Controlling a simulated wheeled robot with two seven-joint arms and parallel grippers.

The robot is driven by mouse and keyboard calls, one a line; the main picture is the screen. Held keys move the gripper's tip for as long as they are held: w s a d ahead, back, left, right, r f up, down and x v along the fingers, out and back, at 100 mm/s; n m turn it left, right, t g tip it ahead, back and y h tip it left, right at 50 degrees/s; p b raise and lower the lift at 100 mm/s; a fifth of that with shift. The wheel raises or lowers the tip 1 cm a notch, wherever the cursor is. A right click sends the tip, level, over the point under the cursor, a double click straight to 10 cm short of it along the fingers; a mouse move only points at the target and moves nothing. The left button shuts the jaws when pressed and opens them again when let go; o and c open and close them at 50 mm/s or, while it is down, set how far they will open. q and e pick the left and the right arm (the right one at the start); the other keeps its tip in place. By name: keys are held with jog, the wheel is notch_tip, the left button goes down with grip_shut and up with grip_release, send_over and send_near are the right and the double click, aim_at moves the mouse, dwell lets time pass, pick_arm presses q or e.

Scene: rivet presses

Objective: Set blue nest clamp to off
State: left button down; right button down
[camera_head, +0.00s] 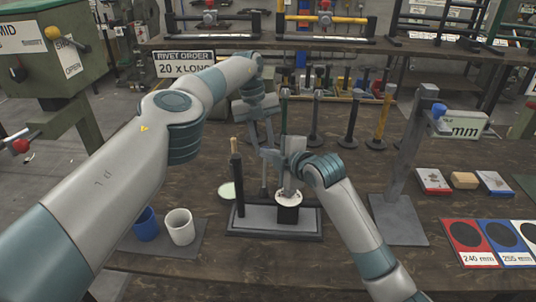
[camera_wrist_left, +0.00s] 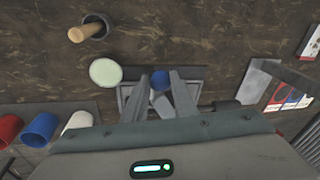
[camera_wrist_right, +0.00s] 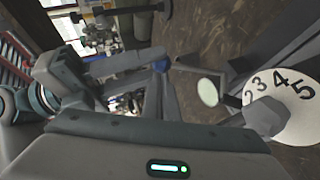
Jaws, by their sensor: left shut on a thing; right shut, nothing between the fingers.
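The blue knob (camera_wrist_left: 160,78) shows between my left fingertips in the left wrist view; it also shows in the right wrist view (camera_wrist_right: 161,66). My left gripper (camera_head: 264,144) has come down over the press and is shut on this knob. In the head view the knob is hidden. The press has a grey base (camera_head: 250,221), a black post and a white dial (camera_wrist_right: 292,108) with black numerals. My right gripper (camera_wrist_right: 160,84) is shut and empty beside the press, its tips close to the knob in the right wrist view. The clamp's marking is not visible.
A blue cup (camera_head: 146,225) and a white cup (camera_head: 180,227) stand on a dark mat left of the press. A pale green disc (camera_head: 227,191) lies nearby. A grey stand (camera_head: 402,215) is at the right. Several posts stand behind. The front middle table is clear.

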pick_arm(q)
jog(key=shift+d, duration=0.15)
jog(key=shift+s+d+r, duration=0.1)
jog(key=shift+d, duration=0.05)
pick_arm(e)
jog(key=shift+w+d+f+g, duration=0.15)
jog(key=shift+w+f+g, duration=0.05)
jog(key=shift+w, duration=0.25)
jog(key=shift+w+d+f+g, duration=0.15)
jog(key=shift+w+g, duration=0.05)
jog(key=shift+w, duration=0.25)
pick_arm(q)
jog(key=c, duration=1.4)
grip_release()
jog(key=shift+c, duration=0.2)
pick_arm(e)
jog(key=shift+s, duration=0.1)
jog(key=shift+a, duration=0.1)
